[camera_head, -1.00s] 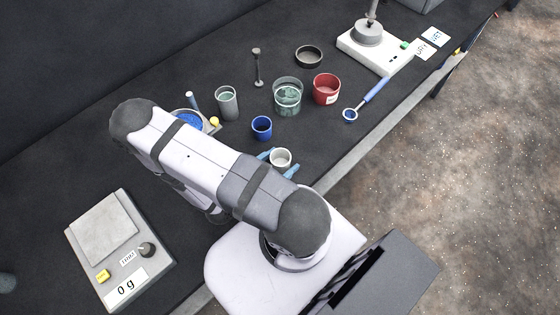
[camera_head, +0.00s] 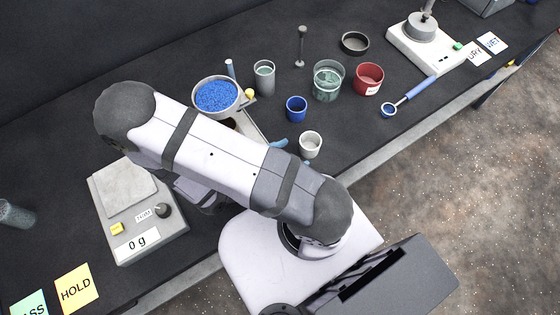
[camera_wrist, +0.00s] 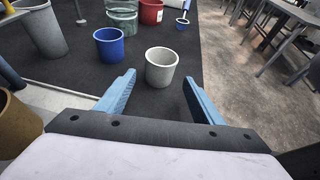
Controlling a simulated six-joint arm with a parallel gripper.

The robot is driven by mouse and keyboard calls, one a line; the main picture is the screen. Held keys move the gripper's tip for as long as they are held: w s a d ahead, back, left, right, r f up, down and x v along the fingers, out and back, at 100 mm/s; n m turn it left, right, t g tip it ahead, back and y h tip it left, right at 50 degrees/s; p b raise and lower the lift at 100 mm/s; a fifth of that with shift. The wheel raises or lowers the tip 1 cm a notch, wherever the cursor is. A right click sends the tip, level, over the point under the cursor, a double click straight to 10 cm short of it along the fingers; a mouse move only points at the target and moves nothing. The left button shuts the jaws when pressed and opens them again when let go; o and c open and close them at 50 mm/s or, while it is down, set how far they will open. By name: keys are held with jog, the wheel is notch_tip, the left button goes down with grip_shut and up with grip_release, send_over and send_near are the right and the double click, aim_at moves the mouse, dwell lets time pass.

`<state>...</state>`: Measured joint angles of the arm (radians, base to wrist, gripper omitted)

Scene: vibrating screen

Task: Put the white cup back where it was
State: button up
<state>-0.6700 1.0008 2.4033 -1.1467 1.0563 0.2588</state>
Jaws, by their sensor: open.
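The white cup (camera_head: 311,144) stands upright on the dark bench near its front edge. It is empty as far as I can see. In the wrist view the white cup (camera_wrist: 161,67) stands just beyond my gripper (camera_wrist: 158,85), roughly between the lines of its two blue fingers. The fingers are apart with nothing between them, and they do not touch the cup. In the head view a blue fingertip shows left of the cup, and my arm hides most of the gripper.
A blue cup (camera_head: 296,109) stands close behind the white cup, to its left. A glass beaker (camera_head: 327,81), a red cup (camera_head: 368,79) and a grey cylinder (camera_head: 264,77) stand farther back. A pan of blue grains (camera_head: 216,97) and a scale (camera_head: 138,211) are left.

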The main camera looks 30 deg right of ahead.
jog(key=shift+b+v, duration=0.3)
jog(key=shift+v, duration=1.5)
jog(key=m+g, duration=0.1)
jog(key=s+m+g+y, duration=0.1)
jog(key=shift+s+r+m, duration=0.2)
jog(key=shift+r+m, duration=0.1)
jog(key=shift+r, duration=0.1)
jog(key=w+a+r+m+y, duration=0.3)
jog(key=a+r+m+y, duration=0.2)
jog(key=r+m+y, duration=0.3)
jog(key=shift+a+m+y, duration=0.4)
jog(key=shift+m+y, duration=1.8)
jog(key=shift+m, duration=2.3)
jog(key=shift+w, duration=0.1)
